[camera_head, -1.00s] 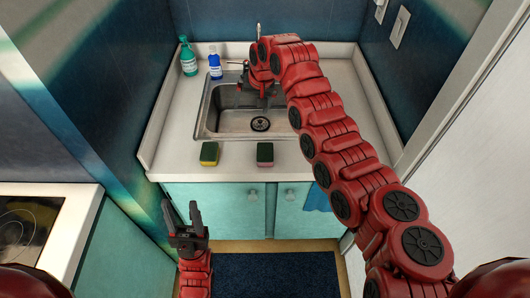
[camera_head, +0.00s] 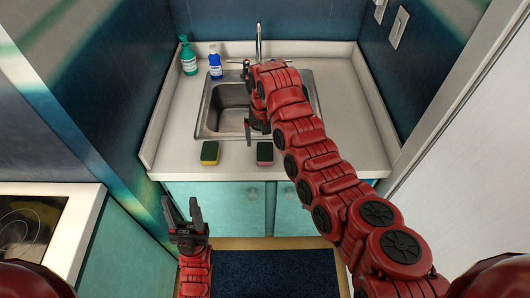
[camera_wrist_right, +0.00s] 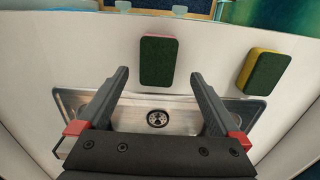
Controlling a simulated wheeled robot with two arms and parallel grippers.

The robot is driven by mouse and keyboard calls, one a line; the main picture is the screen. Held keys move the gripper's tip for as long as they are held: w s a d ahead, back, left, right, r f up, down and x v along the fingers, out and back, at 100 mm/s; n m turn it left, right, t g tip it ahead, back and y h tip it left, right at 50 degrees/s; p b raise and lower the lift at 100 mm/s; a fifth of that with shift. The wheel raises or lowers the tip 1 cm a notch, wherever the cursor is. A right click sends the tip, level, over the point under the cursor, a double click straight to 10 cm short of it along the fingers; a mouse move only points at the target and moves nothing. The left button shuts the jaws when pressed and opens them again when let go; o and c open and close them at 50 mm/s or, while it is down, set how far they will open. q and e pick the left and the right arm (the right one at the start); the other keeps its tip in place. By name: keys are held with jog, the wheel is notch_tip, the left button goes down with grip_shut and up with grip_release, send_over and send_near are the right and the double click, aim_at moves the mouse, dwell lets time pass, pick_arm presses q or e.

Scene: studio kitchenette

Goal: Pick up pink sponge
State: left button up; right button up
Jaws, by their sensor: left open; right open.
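The pink sponge (camera_head: 264,153), with a dark green scouring top, lies on the front counter strip before the sink; a pink edge shows in the right wrist view (camera_wrist_right: 158,61). My right gripper (camera_head: 250,131) is open and empty over the front of the sink, on the sink side of the pink sponge. In the right wrist view its fingers (camera_wrist_right: 160,76) point towards the pink sponge, which appears between and beyond the tips. My left gripper (camera_head: 182,211) is open and empty in front of the cabinets, low and to the left.
A yellow sponge with a green top (camera_head: 209,153) lies left of the pink one. The sink (camera_head: 225,122) has a tall faucet (camera_head: 259,42) behind it. A green bottle (camera_head: 188,57) and a blue bottle (camera_head: 215,63) stand at the back left. The counter's left side is clear.

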aim_at(265, 151)
jog(key=shift+f, duration=0.3)
jog(key=shift+d+f+p, duration=0.1)
jog(key=shift+f+p, duration=0.25)
jog(key=shift+f, duration=0.05)
notch_tip(265, 151, down, 4)
jog(key=shift+s+d+r+p, duration=0.1)
jog(key=shift+r+p, duration=0.15)
jog(key=shift+p, duration=0.45)
jog(key=shift+f, duration=0.5)
jog(key=c, duration=1.4)
jog(key=shift+o, duration=0.2)
jog(key=shift+r, duration=0.2)
